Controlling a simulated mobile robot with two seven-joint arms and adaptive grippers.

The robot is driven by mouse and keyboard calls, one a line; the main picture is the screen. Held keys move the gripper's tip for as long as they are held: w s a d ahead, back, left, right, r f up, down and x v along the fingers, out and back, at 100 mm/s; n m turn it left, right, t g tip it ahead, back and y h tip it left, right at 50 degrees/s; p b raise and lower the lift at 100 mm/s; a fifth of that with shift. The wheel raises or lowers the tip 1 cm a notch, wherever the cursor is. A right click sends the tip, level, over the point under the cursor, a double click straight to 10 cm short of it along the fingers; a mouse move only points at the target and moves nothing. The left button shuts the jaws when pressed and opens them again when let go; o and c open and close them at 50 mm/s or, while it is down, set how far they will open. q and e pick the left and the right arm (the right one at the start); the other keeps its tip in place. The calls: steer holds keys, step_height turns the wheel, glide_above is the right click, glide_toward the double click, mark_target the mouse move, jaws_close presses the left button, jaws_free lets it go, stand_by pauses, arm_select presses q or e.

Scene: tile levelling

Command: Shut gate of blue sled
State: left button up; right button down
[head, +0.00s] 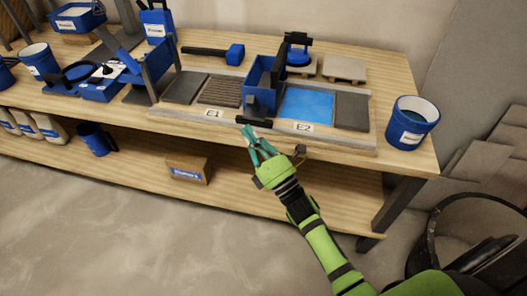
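The blue sled (264,82) stands on the tile board at the middle of the bench, between the panels labelled E1 and E2. It looks like an open-topped blue box. A short black bar (253,121) sticks out at its lower front; I cannot tell whether it belongs to the gate, or how far the gate is open. My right gripper (250,138) has teal fingers pointing at this bar from just in front of the board. Its fingertips are close to the bar, but contact and finger gap are unclear. My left gripper is not in view.
A bright blue panel (307,104) lies right of the sled, with a dark grey tile (352,111) beyond it. A blue bucket (412,122) stands at the bench's right end. A blue-headed mallet (234,54) lies behind. Blue tools crowd the left.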

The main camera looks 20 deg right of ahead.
mark_target(253, 104)
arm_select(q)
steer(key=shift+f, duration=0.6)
arm_select(e)
steer(key=shift+w+d+r, duration=0.95)
steer(key=shift+w+r, duration=0.15)
steer(key=shift+r, duration=0.05)
arm_select(q)
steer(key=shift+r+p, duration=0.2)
steer(key=shift+p, duration=0.1)
